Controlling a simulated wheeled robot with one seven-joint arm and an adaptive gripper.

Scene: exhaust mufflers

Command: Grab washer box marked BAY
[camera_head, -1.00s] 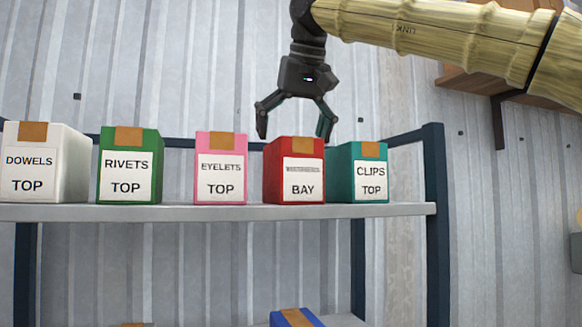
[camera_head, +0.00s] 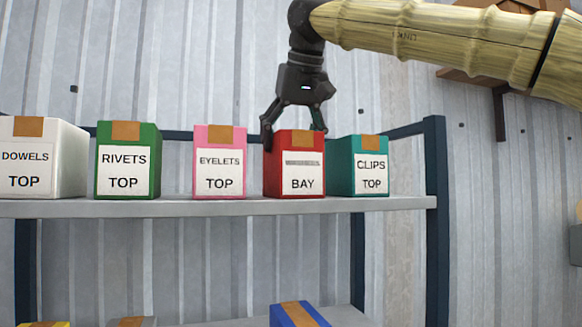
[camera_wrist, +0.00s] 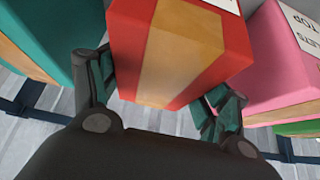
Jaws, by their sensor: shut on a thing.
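The red box (camera_head: 294,165) has a tan tape strip on top and a white label reading BAY, with a smaller line above it that I cannot read. It stands upright on the grey shelf (camera_head: 160,208). My gripper (camera_head: 294,136) is above it, pointing down, with its fingers on either side of the box's top. In the wrist view the red box (camera_wrist: 178,50) sits between my fingers (camera_wrist: 160,98), and they are shut on it. Part of its top edge is hidden by the fingers in the head view.
A teal CLIPS box (camera_head: 359,166) stands close on the right and a pink EYELETS box (camera_head: 219,162) on the left. A green RIVETS box (camera_head: 127,161) and a white DOWELS box (camera_head: 40,158) stand farther left. A dark post (camera_head: 436,210) bounds the shelf. A blue box (camera_head: 298,314) is below.

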